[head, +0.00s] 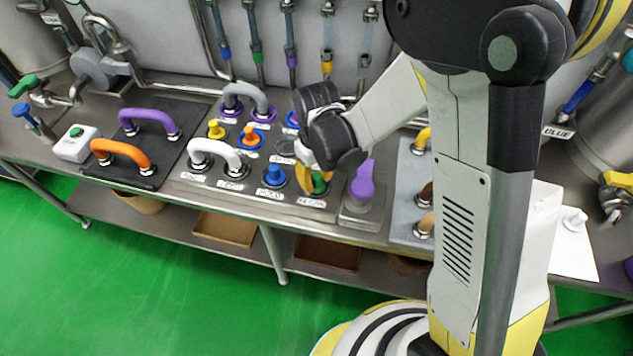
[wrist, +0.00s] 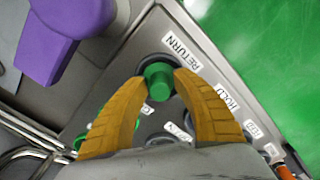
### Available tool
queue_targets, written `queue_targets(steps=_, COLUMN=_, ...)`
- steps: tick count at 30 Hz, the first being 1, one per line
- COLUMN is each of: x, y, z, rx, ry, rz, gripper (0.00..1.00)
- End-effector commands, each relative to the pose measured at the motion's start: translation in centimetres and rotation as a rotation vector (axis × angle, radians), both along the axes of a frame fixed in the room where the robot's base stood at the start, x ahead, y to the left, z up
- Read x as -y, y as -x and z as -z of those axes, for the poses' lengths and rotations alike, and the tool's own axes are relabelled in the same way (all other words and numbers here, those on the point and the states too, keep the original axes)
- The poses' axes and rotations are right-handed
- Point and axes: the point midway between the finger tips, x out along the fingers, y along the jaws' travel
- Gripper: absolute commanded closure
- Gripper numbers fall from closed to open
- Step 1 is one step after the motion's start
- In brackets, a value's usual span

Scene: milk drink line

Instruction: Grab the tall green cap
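The green cap (wrist: 158,80) stands upright in a dark ring beside the RETURN label in the wrist view. In the head view it is partly hidden behind my fingers, and a bit of its green (head: 319,183) shows at the front right of the panel. My gripper (wrist: 162,76) has its two yellow fingers on either side of the cap, their tips very close to it. I cannot tell whether they press on it. In the head view, my gripper (head: 313,180) points down at the panel. Another green part (wrist: 80,141) shows behind the left finger in the wrist view.
A purple lever (head: 363,183) stands just right of the cap; it also shows in the wrist view (wrist: 62,35). A blue knob (head: 274,175) and a white handle (head: 215,155) are to the left. Orange (head: 120,155) and purple (head: 148,121) handles stand farther left.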

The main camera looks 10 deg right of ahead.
Motion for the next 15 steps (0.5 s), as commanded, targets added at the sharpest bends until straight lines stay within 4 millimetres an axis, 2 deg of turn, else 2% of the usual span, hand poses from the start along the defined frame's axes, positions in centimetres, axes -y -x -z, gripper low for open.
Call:
queue_targets(steps=1, x=0.01, y=-0.01, z=-0.01, rx=0.000, ry=0.000, rz=0.000, gripper=0.84)
queue_targets(steps=3, x=0.01, y=-0.01, z=-0.01, rx=0.000, ry=0.000, rz=0.000, gripper=1.00)
queue_targets(steps=15, x=0.01, y=-0.01, z=-0.11, rx=0.000, ry=0.000, rz=0.000, gripper=1.00)
